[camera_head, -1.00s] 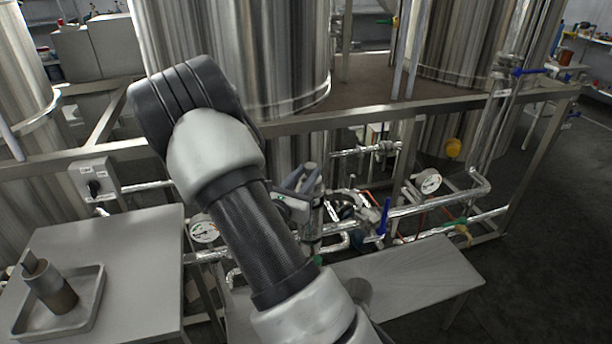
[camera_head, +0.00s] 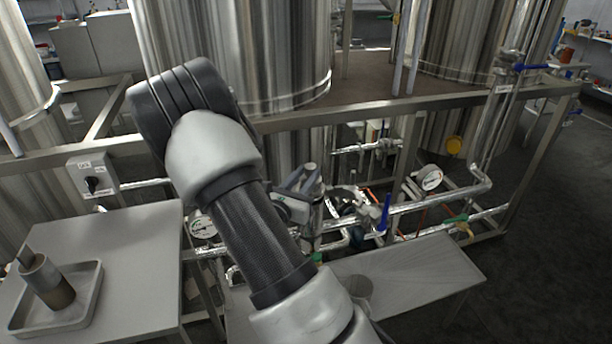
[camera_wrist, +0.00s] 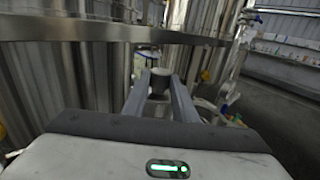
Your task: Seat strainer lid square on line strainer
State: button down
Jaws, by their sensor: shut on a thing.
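My gripper (camera_wrist: 158,92) is shut on a small round grey piece (camera_wrist: 160,73), which looks like the knob of the strainer lid, between its fingertips in the wrist view. In the head view, my gripper (camera_head: 304,184) is beyond my forearm, among the pipes under the tank frame. A grey upright body (camera_head: 313,236) just below it appears to be the line strainer, partly hidden by my arm and gripper. The lid's lower edge is hidden, so I cannot tell whether it touches the strainer or sits square.
A frame beam (camera_head: 400,108) crosses above. A tray (camera_head: 90,300) holding a grey cylinder (camera_head: 50,283) stands on the left table. A bench (camera_head: 425,275) lies in front.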

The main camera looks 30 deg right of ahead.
jog(key=shift+f+b, duration=0.45)
jog(key=shift+f, duration=0.15)
jog(key=c, duration=1.4)
grip_release()
jog(key=shift+o, duration=0.2)
jog(key=shift+f, duration=0.1)
jog(key=shift+a, duration=0.1)
jog(key=p+v, duration=0.1)
jog(key=v, duration=1.6)
jog(key=shift+s+a, duration=0.1)
